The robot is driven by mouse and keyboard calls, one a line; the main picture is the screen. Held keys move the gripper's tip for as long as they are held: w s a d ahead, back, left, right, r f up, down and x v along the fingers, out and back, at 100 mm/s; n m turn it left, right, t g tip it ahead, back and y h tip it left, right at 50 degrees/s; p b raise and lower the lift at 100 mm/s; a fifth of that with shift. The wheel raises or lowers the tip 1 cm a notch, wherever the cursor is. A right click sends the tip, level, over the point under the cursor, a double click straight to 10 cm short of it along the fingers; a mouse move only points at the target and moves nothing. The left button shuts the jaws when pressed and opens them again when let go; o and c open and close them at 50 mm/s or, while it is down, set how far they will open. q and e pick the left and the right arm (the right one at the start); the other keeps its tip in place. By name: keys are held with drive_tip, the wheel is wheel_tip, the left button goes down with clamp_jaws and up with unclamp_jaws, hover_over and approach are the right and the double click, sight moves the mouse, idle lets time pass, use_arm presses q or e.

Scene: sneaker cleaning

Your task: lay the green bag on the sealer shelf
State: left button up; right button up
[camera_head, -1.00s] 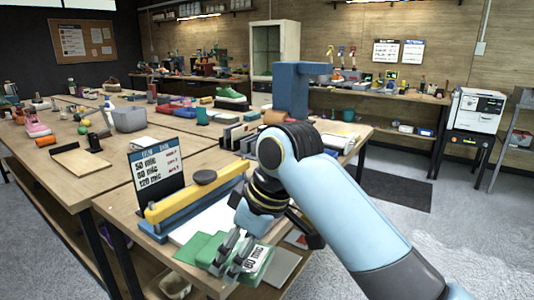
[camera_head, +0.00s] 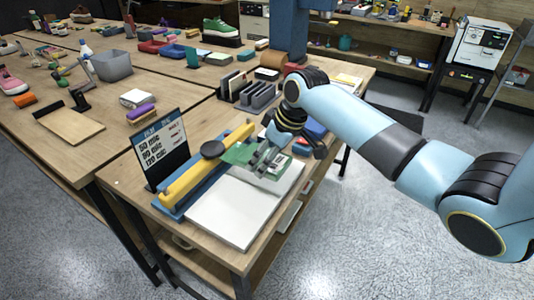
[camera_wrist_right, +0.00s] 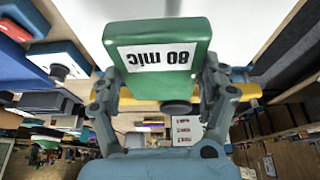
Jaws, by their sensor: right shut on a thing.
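The green bag (camera_head: 240,154) has a white label reading "80 mic", which shows upside down in the right wrist view (camera_wrist_right: 170,45). My right gripper (camera_head: 264,164) is shut on it, with one finger on each side in the right wrist view. In the head view the bag is over the far part of the white sealer shelf (camera_head: 236,215), close to the yellow sealer bar (camera_head: 205,171). I cannot tell whether it touches the shelf. The sealer has a blue base and a black round knob (camera_head: 213,149). My left gripper is not in view.
A sign listing film thicknesses (camera_head: 161,147) stands left of the sealer. Grey upright dividers (camera_head: 258,95) stand behind it. A grey bin (camera_head: 111,66) and a wooden board (camera_head: 70,130) are further left. The near part of the shelf is bare.

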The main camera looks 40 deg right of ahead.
drive_tip(key=b, duration=0.6)
hover_over(263, 184)
drive_tip(key=s, duration=0.2)
drive_tip(key=f, duration=0.5)
drive_tip(key=shift+w+d+f, duration=0.15)
drive_tip(key=shift+w+d, duration=0.1)
drive_tip(key=shift+f, duration=0.95)
drive_tip(key=o, duration=1.1)
drive_tip(key=shift+o, duration=0.2)
drive_tip(key=shift+r, duration=0.1)
